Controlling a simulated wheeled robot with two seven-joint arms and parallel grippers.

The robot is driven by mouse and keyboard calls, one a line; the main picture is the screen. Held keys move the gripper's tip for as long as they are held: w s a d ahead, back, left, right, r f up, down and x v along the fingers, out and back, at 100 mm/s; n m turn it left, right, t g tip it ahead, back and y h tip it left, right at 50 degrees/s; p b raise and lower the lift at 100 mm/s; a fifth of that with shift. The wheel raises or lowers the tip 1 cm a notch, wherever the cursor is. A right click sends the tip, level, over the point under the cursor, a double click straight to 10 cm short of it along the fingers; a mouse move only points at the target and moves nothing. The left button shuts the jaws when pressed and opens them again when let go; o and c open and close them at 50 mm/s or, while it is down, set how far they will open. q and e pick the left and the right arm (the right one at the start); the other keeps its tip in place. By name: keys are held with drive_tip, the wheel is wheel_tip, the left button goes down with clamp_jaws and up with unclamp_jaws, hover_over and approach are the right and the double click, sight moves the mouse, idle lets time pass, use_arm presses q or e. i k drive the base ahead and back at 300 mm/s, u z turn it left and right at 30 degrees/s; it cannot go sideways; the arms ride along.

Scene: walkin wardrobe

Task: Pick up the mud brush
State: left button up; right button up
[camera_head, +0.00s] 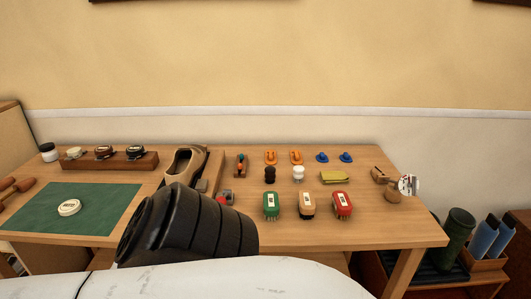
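Three brushes with pale labels stand in a row at the front right of the wooden table: a green brush (271,206), a tan brush (307,206) and a red brush (342,206). Their bristles point down. The labels are too small to read, so I cannot tell which one is the mud brush. Neither gripper shows clearly. A black ribbed part and a white part, apparently my own arm, fill the lower middle and hide the table's front edge there.
Bare wood surrounds the brushes.

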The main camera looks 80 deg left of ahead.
sight(270, 198)
drive_tip(key=u, duration=2.05)
